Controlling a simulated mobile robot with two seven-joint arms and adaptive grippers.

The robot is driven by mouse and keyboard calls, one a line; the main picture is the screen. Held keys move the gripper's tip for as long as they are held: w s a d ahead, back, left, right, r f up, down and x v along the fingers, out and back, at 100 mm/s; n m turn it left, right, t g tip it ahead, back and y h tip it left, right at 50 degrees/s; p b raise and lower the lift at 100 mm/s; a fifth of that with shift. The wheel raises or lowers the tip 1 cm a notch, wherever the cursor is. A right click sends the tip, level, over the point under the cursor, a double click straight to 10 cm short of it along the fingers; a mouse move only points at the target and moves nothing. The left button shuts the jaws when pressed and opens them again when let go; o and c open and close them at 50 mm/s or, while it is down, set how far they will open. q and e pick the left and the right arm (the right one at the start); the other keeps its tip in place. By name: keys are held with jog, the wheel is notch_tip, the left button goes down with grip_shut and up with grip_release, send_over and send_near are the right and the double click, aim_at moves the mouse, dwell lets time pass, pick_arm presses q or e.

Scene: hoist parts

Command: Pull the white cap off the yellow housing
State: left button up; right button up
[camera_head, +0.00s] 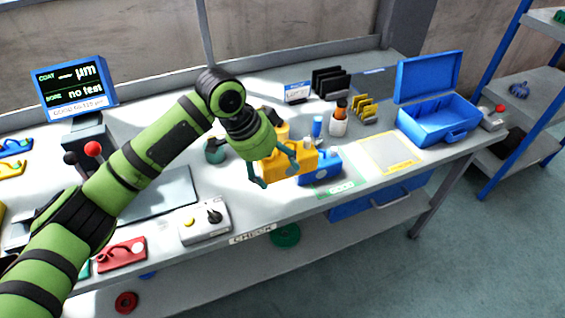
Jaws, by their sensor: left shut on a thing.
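The yellow housing (304,161) is at the middle of the bench, beside a blue block or fixture (325,167); I cannot tell whether the two touch. My left gripper (275,170) reaches down from the upper left, with its greenish fingers on either side of the yellow housing's left part. It is shut on the yellow housing, as far as the view shows. A small pale round spot shows on the housing's front; I cannot tell whether it is the white cap. The wrist hides part of the housing. My right gripper is not in view.
An open blue case (430,121) stands at the right, by a yellow-framed mat (390,154). Black racks (331,84) and a white-orange bottle (338,123) stand behind. A grey box with a knob (204,224) and a red part (121,254) lie near the front edge.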

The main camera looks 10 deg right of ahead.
pick_arm(q)
jog(key=w+a+p, duration=0.2)
jog(key=w+a, duration=0.2)
jog(key=a, duration=0.3)
jog(key=shift+a, duration=0.2)
dwell(0.4)
jog(key=shift+f+b, duration=1.6)
jog(key=shift+f, duration=3.65)
